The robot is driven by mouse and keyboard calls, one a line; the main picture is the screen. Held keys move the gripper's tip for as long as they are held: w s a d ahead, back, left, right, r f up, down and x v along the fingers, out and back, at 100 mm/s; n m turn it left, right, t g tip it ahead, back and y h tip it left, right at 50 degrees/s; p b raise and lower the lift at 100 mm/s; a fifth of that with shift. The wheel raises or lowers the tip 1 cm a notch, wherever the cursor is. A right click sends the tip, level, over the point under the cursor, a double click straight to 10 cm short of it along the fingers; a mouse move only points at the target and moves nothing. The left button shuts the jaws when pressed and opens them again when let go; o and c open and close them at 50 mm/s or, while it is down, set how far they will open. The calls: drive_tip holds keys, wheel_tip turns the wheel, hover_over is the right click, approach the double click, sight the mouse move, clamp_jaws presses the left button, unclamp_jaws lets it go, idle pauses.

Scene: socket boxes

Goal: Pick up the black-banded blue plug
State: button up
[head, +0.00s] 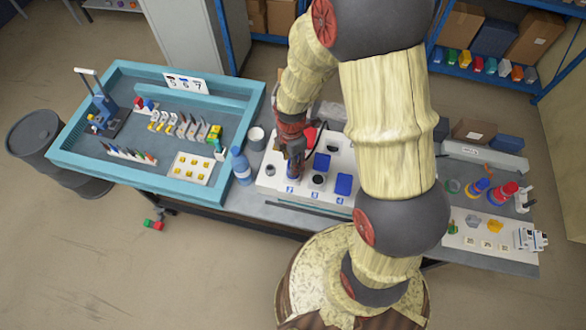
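A white socket box (268,185) stands on the middle bench, with blue parts and dark round sockets on its top. One blue part (292,173) is directly below my gripper (293,158) and partly hidden by it. Two more blue parts stand to the right, one at the middle (321,162) and one nearer the front right (344,184). A black band is too small to make out on any of them. My gripper points down at the box's left part. Its fingers are too small and dark to show whether they are open or touching the blue part.
A blue bottle (241,167) and a grey cup (257,138) stand just left of the box. A teal-rimmed tray (122,180) with several small items fills the left bench. Stacked rings (503,195) and other small parts lie at right. My arm hides the box's right side.

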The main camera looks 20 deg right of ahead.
drive_tip(key=f, duration=0.4)
drive_tip(key=shift+w+d, duration=0.15)
drive_tip(key=shift+d, duration=0.15)
drive_tip(key=shift+f, duration=0.45)
drive_tip(key=c, duration=0.3)
drive_tip(key=c, duration=0.7)
drive_tip(key=shift+w+r, duration=0.1)
drive_tip(key=shift+r, duration=0.65)
drive_tip(key=s+d+r+b, duration=0.1)
drive_tip(key=d+r, duration=1)
drive_tip(key=d, duration=0.3)
drive_tip(key=shift+s+r, duration=0.3)
drive_tip(key=shift+s, duration=0.05)
